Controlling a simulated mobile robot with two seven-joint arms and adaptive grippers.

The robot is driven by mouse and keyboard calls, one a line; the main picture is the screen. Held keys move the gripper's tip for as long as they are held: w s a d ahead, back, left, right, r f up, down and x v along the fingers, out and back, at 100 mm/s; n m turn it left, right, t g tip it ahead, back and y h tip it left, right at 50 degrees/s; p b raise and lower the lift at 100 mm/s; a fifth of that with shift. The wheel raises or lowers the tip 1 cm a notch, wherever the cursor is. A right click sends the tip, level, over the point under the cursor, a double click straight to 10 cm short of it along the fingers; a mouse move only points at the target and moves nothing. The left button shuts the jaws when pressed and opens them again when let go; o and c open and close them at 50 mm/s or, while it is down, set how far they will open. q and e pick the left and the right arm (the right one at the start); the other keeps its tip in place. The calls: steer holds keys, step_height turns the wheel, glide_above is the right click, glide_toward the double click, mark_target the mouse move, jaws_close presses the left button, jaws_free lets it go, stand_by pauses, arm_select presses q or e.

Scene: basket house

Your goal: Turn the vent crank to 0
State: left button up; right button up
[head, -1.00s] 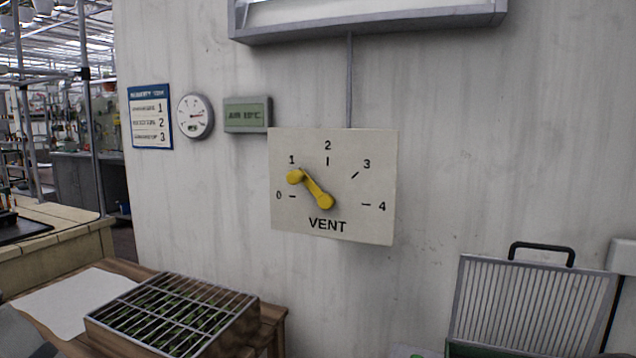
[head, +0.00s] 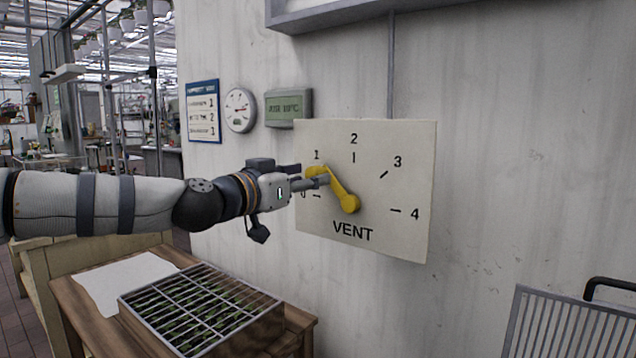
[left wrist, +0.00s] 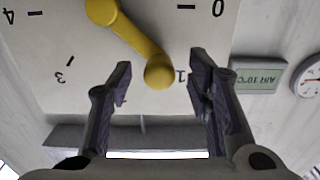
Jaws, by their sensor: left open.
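The yellow vent crank (head: 343,192) is on a cream dial plate (head: 392,160) marked 0 to 4 on the wall. Its knob end points up and left at the 1 mark. My left gripper (head: 322,178) is at the knob, its fingers partly in front of the plate near the 0 and 1 marks. In the left wrist view, upside down, the crank knob (left wrist: 159,71) lies between the two open fingers (left wrist: 160,85), with a gap on both sides. My right gripper is not in view.
A slatted tray of green plants (head: 200,310) stands on a wooden table (head: 80,305) below my left arm, beside a white sheet (head: 125,280). A gauge (head: 240,110) and a green display (head: 289,107) hang left of the plate. A ribbed panel (head: 565,325) stands lower right.

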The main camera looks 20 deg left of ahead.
mark_target(332, 190)
arm_select(q)
steer(key=shift+x, duration=1.5)
steer(key=shift+r, duration=0.15)
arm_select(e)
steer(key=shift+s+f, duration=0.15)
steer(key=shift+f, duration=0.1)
arm_select(q)
steer(key=shift+c, duration=0.6)
jaws_close()
